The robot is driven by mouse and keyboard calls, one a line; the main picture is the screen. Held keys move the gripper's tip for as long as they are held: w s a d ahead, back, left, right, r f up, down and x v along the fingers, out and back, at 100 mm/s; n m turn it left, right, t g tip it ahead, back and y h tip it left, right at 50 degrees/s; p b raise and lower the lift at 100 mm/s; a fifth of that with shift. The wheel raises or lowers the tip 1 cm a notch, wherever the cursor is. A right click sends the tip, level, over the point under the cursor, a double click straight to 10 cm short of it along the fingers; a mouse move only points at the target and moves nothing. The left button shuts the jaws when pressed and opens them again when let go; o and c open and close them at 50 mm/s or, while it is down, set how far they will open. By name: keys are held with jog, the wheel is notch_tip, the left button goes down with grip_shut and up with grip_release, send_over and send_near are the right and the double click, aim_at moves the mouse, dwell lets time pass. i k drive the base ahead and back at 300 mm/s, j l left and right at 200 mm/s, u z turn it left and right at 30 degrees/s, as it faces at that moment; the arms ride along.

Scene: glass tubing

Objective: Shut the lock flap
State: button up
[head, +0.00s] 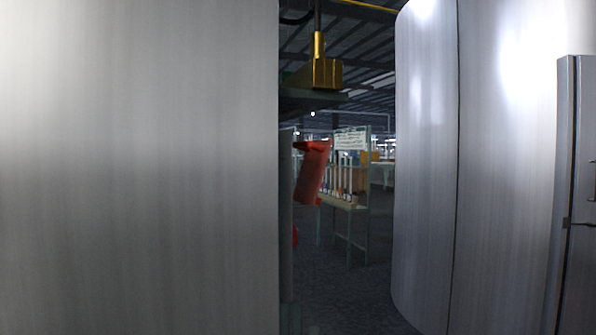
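No lock flap can be made out for certain in the head view. A tilted red panel (312,172) sticks out past the edge of the large metal surface on the left; I cannot tell whether it is the flap. A smaller red part (295,236) shows below it at the same edge. My gripper is not in view.
A large metal wall (140,170) fills the left. A curved metal body (425,170) and a grey cabinet (580,200) stand right. Between them is a gap with dark floor (360,295). A rack table (350,205) stands beyond. A yellow block (327,74) hangs above.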

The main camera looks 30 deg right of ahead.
aim_at(314, 165)
jog(key=z, duration=0.8)
